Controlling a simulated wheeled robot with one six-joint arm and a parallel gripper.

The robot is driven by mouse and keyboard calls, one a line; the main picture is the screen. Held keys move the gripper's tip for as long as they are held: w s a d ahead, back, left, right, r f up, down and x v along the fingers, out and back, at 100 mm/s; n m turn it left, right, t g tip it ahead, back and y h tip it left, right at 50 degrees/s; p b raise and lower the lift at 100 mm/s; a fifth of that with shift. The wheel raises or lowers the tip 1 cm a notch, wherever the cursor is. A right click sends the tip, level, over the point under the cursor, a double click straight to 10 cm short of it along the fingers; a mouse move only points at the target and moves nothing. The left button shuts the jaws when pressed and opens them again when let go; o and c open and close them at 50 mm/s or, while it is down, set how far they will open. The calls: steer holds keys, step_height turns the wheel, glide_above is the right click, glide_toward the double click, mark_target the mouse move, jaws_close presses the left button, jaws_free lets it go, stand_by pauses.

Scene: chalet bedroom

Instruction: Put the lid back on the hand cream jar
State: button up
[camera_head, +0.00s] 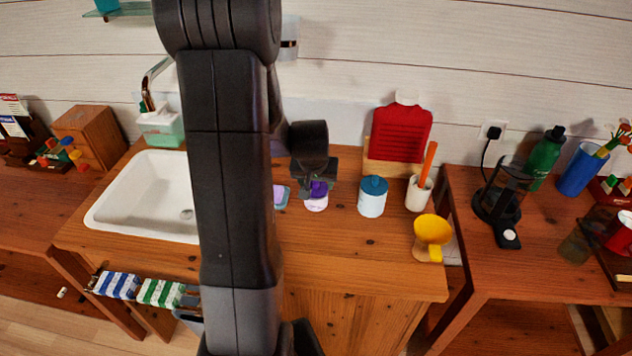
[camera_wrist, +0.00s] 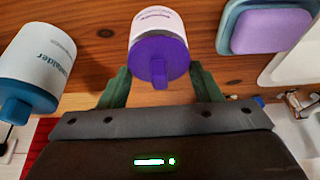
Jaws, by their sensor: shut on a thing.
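The hand cream jar (camera_head: 316,204) is white and stands on the wooden washstand top, right of the sink. Its label shows in the wrist view, where the jar (camera_wrist: 155,21) is beyond the lid. The purple lid (camera_head: 319,187) has a small raised knob and is in line with the jar's mouth. In the wrist view the lid (camera_wrist: 150,58) is between the green fingers of my gripper (camera_wrist: 158,78), which is shut on it. In the head view my gripper (camera_head: 317,178) comes down over the lid. I cannot tell whether the lid is fully seated.
A blue-lidded canister (camera_head: 372,201) stands close right of the jar. A teal soap dish (camera_wrist: 228,35) with purple soap (camera_wrist: 270,29) is on its other side. A white cup (camera_head: 418,195), a yellow scoop (camera_head: 431,230) and the sink (camera_head: 140,205) are farther out. The front wood is clear.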

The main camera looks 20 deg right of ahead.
stand_by(0.3)
steer(key=o, duration=1.4)
steer(key=shift+r, duration=0.1)
steer(key=shift+r+p, duration=2.25)
steer(key=shift+r, duration=1.2)
jaws_close()
